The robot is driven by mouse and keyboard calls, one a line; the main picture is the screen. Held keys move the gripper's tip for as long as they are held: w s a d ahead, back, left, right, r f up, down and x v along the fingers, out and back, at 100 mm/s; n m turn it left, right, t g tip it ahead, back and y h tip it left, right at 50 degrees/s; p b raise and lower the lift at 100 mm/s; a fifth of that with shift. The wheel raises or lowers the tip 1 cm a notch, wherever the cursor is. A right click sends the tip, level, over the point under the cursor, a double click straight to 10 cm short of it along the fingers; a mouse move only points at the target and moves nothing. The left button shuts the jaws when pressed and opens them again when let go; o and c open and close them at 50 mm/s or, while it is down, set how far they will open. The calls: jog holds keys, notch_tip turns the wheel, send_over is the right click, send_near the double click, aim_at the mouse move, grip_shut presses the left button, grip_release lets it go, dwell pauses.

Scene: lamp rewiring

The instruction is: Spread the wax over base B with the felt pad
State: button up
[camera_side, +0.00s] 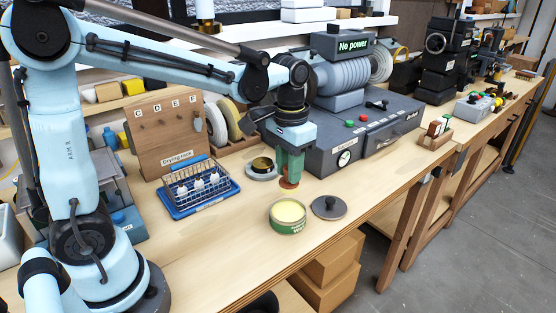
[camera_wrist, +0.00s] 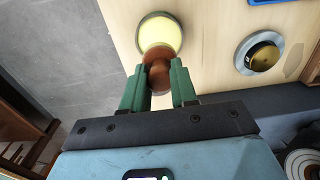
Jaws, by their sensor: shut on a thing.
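My gripper (camera_side: 289,163) is shut on the reddish-brown felt pad (camera_side: 289,183), which hangs just behind the wax tin in the side view. In the wrist view the gripper (camera_wrist: 159,72) grips the pad's brown handle (camera_wrist: 158,57), which overlaps the tin's near edge. The open green tin (camera_side: 288,222) holds smooth pale-yellow wax (camera_side: 288,211); it also shows in the wrist view (camera_wrist: 160,30). A round grey base with a brass centre (camera_side: 262,168) stands left of the gripper; it shows at right in the wrist view (camera_wrist: 260,53). No letter is readable on it. The pad's underside is hidden.
A grey lid with a knob (camera_side: 329,207) lies right of the tin, near the bench's front edge. A blue wire rack (camera_side: 200,187) with white pieces stands left. A grey machine (camera_side: 350,135) marked "No power" stands behind. Bare bench (camera_side: 235,230) lies left of the tin.

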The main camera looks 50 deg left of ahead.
jog(key=shift+w+a+f, duration=0.65)
jog(key=shift+w+a, duration=0.6)
jog(key=shift+a, duration=2.15)
jog(key=shift+w+a+f, duration=0.7)
jog(key=shift+w+a, duration=0.5)
jog(key=shift+a, duration=2.2)
jog(key=shift+w+a+f, duration=0.65)
jog(key=shift+w+a, duration=0.6)
jog(key=shift+a, duration=2.15)
